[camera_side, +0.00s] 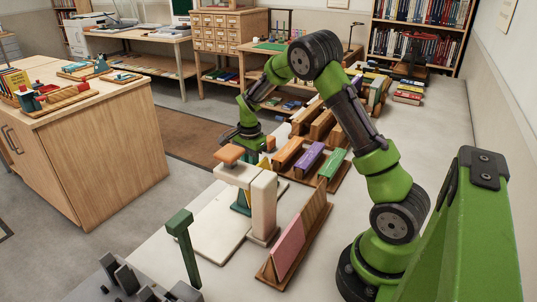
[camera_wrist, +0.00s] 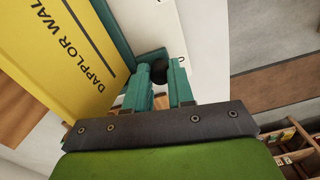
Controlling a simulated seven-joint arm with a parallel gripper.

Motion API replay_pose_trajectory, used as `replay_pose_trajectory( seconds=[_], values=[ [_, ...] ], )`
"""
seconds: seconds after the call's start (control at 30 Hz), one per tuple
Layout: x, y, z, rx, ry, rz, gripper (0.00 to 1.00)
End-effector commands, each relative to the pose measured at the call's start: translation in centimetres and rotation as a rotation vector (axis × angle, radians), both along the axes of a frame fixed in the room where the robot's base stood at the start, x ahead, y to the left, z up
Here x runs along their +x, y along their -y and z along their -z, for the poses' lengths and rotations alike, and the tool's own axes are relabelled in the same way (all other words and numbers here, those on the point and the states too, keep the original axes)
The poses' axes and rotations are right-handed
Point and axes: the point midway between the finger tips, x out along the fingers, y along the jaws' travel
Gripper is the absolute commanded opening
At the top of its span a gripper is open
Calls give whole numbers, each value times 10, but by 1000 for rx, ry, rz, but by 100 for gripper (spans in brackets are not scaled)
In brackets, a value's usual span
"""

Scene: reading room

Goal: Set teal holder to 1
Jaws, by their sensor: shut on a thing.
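The teal holder (camera_wrist: 166,28) is in the wrist view, at the top, beside a yellow book or board (camera_wrist: 88,48) lettered "DAPPLOR WAL". In the side view the teal holder (camera_side: 241,203) shows only partly behind a cream stand, with a bit of the yellow piece (camera_side: 265,165) near it. My gripper (camera_wrist: 159,82) has its two teal fingers shut on a small black knob (camera_wrist: 159,68) at the holder.
A dark green post (camera_side: 183,245) is near the front edge. Wooden racks (camera_side: 300,173) hold coloured blocks behind.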

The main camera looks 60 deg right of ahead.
Motion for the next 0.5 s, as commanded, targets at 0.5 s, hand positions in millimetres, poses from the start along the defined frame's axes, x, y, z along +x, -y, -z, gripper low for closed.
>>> replay_pose_trajectory(
  seconds=[0.5],
  values=[
    [0, -65, -1, 0, 2, 0, 0]
  ],
)
